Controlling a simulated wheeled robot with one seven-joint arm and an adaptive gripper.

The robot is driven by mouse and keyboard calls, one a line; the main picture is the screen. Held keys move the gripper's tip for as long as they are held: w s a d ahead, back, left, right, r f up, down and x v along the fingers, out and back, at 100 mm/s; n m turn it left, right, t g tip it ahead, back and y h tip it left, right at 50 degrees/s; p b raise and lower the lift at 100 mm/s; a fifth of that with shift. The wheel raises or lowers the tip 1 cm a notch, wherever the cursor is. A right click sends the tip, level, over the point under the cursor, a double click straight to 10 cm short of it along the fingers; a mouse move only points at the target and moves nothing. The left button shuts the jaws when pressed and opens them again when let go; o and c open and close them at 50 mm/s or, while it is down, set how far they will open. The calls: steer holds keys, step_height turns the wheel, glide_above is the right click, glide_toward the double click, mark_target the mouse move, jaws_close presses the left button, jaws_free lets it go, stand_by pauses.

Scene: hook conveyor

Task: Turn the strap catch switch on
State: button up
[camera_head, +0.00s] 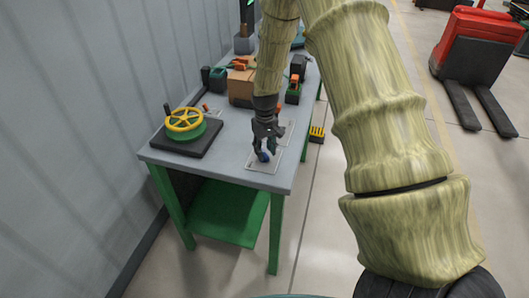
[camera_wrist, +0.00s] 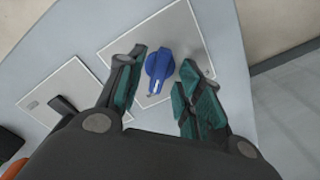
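A blue rotary knob (camera_wrist: 159,63) with a small white mark sits on a light grey plate (camera_wrist: 120,38) on the table. In the head view the knob (camera_head: 263,156) is near the table's front right corner, directly under my gripper (camera_head: 265,146). In the wrist view my gripper (camera_wrist: 164,75) is open, with its teal-padded fingers on either side of the knob and gaps visible. I cannot tell how far above the plate the fingertips are. A second plate (camera_wrist: 58,86) carries a black lever (camera_wrist: 62,105). No label shows which one is the strap catch switch.
A yellow and green handwheel (camera_head: 185,122) on a dark base stands at the table's left. A cardboard box (camera_head: 241,88) and tools are farther back. A corrugated wall (camera_head: 75,120) borders the left. A red pallet truck (camera_head: 478,50) stands on the floor at right.

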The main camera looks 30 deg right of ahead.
mark_target(265, 154)
step_height(265, 154, up, 10)
stand_by(0.5)
stand_by(0.4)
